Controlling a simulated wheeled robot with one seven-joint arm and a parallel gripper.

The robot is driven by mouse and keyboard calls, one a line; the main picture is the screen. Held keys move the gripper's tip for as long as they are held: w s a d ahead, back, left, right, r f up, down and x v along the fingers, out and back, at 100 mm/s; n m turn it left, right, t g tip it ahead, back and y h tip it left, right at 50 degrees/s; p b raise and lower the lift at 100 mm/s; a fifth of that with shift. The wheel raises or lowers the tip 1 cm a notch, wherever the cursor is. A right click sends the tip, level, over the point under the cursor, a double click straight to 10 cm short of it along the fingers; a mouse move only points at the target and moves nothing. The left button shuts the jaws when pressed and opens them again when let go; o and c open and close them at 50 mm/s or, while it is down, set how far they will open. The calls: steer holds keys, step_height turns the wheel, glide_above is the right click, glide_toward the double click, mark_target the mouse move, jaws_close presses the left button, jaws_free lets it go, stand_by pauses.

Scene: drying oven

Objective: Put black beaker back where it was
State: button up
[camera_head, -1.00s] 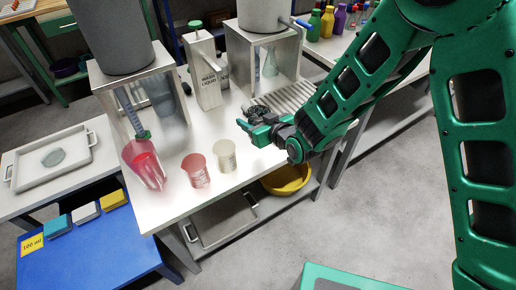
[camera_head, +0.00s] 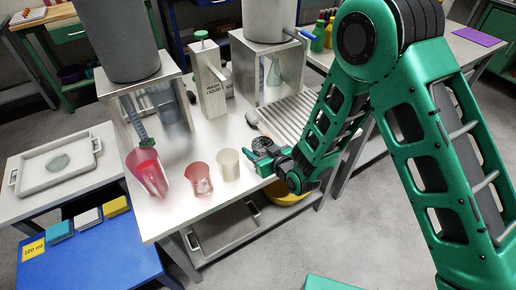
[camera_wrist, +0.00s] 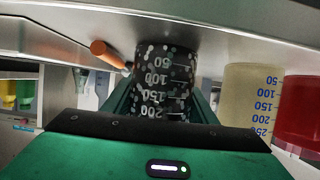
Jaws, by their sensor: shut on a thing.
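The black beaker (camera_wrist: 163,75), dark with pale speckles and a volume scale, is between the green fingers of my gripper (camera_head: 261,152). The gripper is shut on it. The wrist view is upside down, with the bench top along the upper edge. The beaker is close to the bench top there; I cannot tell whether it touches. In the head view the beaker (camera_head: 263,143) is small and partly hidden by the fingers, at the bench's front right, right of the cream beaker (camera_head: 228,164).
A ribbed drain area (camera_head: 290,120) and a handled tool (camera_head: 252,117) lie behind the gripper. A yellow bowl (camera_head: 284,195) is below the bench.

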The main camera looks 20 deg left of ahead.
mark_target(262, 154)
steer(key=o, duration=1.3)
steer(key=shift+c, duration=0.2)
steer(key=v, duration=1)
steer(key=shift+w, duration=0.1)
steer(key=shift+v, duration=1.1)
